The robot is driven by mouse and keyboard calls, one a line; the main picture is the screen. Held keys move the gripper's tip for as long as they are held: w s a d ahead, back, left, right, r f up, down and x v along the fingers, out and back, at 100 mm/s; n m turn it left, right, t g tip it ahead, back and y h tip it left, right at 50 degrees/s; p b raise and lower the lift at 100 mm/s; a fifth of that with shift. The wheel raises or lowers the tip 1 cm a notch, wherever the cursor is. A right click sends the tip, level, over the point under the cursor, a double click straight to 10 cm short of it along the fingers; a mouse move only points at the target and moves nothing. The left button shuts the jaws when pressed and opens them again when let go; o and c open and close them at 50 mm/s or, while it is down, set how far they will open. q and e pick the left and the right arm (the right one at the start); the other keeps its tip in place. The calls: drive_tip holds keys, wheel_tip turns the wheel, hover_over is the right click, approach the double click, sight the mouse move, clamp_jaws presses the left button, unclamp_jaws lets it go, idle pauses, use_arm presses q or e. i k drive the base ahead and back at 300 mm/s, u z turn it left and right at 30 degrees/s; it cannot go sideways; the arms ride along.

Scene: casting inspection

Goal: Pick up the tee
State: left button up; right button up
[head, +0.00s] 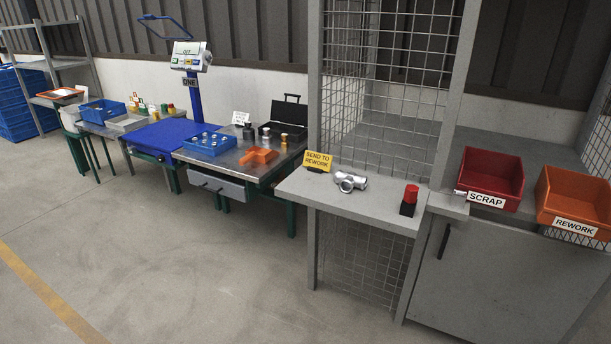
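The tee (350,183), a silver metal pipe fitting, lies on the grey shelf (385,205) that juts out from the mesh cage. One round opening of it faces toward me. It lies a little right of the yellow "SEND TO REWORK" sign (318,161). Neither of my grippers shows in the head view, and nothing touches the tee from what I can see.
A red-topped black block (409,200) stands right of the tee. A red SCRAP bin (492,178) and an orange REWORK bin (574,203) sit farther right. Mesh (390,90) rises behind the shelf. A workbench (232,158) with parts is left. The floor (190,260) in front is clear.

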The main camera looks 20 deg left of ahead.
sight(346, 181)
drive_tip(key=u, duration=0.8)
drive_tip(key=i, duration=0.8)
drive_tip(key=u, duration=0.5)
